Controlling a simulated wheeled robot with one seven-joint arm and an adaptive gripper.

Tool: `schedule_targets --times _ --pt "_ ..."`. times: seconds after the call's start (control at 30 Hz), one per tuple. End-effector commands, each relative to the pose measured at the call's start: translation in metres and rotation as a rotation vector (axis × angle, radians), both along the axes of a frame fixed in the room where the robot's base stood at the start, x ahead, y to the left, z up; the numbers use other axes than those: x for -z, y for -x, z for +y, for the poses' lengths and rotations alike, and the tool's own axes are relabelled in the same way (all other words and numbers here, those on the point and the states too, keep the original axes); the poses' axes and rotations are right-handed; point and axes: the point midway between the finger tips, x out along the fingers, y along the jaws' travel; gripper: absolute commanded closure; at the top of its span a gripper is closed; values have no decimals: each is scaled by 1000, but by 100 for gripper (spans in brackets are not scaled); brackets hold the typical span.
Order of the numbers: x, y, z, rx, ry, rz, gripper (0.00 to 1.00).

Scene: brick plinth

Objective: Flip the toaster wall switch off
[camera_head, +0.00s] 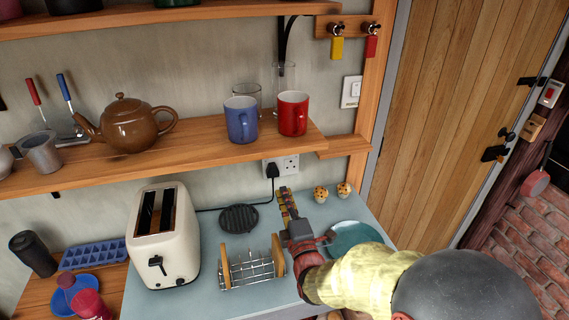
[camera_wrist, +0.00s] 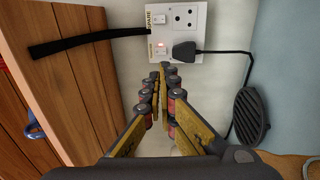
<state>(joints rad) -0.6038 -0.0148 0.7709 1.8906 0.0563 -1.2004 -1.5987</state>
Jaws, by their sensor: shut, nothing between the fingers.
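The white double wall socket (camera_head: 291,164) is on the wall just under the shelf. In the wrist view, where it appears turned sideways, the socket plate (camera_wrist: 172,14) has one empty outlet and a black plug (camera_wrist: 186,50) in the other. A small switch (camera_wrist: 161,46) with a red glow sits beside the plug, near a small label I cannot read clearly. The cream toaster (camera_head: 165,250) stands on the counter; a black cord runs from the plug toward it. My gripper (camera_head: 284,192) is shut and empty. Its fingertips (camera_wrist: 163,72) appear just short of the plate, near the plug.
A wooden shelf (camera_head: 205,145) with mugs and a teapot overhangs the socket. A black bracket (camera_wrist: 85,42) shows beside the plate. A round black trivet (camera_head: 239,218), toast rack (camera_head: 250,270), two muffins (camera_head: 321,194) and a teal plate (camera_head: 352,236) surround my arm on the counter.

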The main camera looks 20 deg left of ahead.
Motion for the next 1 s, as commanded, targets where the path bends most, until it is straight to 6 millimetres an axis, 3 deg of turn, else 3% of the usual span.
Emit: schedule_targets --times 0.47,1.0 --pt "0 -10 6 1 1 2 100" --pt "-12 -94 57 1 -1 1 100"
